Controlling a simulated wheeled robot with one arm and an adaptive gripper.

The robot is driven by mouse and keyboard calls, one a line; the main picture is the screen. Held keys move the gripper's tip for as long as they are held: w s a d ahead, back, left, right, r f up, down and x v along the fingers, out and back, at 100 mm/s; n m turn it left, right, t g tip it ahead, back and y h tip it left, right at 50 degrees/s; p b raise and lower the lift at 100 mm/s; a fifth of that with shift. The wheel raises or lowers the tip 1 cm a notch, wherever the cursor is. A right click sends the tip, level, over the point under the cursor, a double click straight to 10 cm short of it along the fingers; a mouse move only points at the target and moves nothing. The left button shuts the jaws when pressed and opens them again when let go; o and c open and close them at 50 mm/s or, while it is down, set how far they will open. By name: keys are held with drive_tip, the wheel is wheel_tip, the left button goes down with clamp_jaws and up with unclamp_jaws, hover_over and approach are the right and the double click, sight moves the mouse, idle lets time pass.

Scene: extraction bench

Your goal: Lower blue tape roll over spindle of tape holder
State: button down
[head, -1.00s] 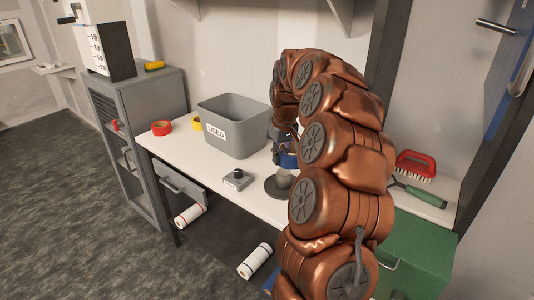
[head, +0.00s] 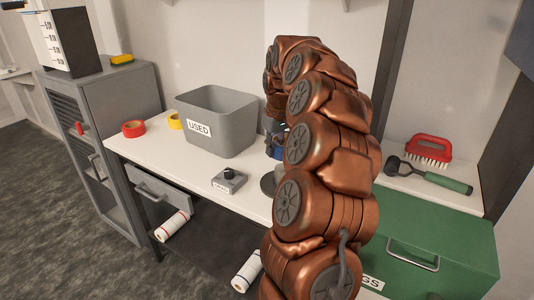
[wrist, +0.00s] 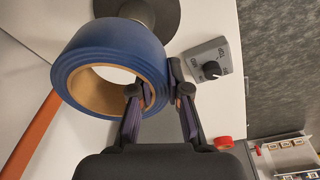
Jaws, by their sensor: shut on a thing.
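The blue tape roll (wrist: 112,42) is held on its side of the wall by my gripper (wrist: 158,90). One finger is inside the cardboard core and the other is outside, with the tape wall between them. In the head view a small part of the blue roll (head: 276,153) shows beside my arm, which hides most of it. The tape holder's dark round base (head: 267,184) stands on the bench below the roll, partly behind my arm. In the wrist view the holder (wrist: 160,12) is at the top, partly covered by the roll. The roll appears apart from the spindle, whose tip is hidden.
A small grey box with a black knob (head: 229,180) sits left of the holder. A grey bin marked USED (head: 218,125), a red tape roll (head: 134,129) and a yellow one (head: 175,121) stand behind it. A red brush (head: 429,148) and green-handled tool (head: 440,180) lie at right.

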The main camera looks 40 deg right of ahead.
drive_tip(key=shift+w+a+f, duration=0.2)
drive_tip(key=shift+a+f, duration=0.05)
drive_tip(key=shift+f, duration=0.45)
drive_tip(key=shift+f+b, duration=1.35)
drive_tip(key=shift+f, duration=1.5)
drive_tip(key=c, duration=1.1)
unclamp_jaws()
drive_tip(key=shift+d, duration=0.1)
drive_tip(key=shift+o, duration=0.2)
drive_tip(key=shift+r, duration=0.1)
drive_tip(key=shift+r+p, duration=1.5)
drive_tip(key=shift+r, duration=2.95)
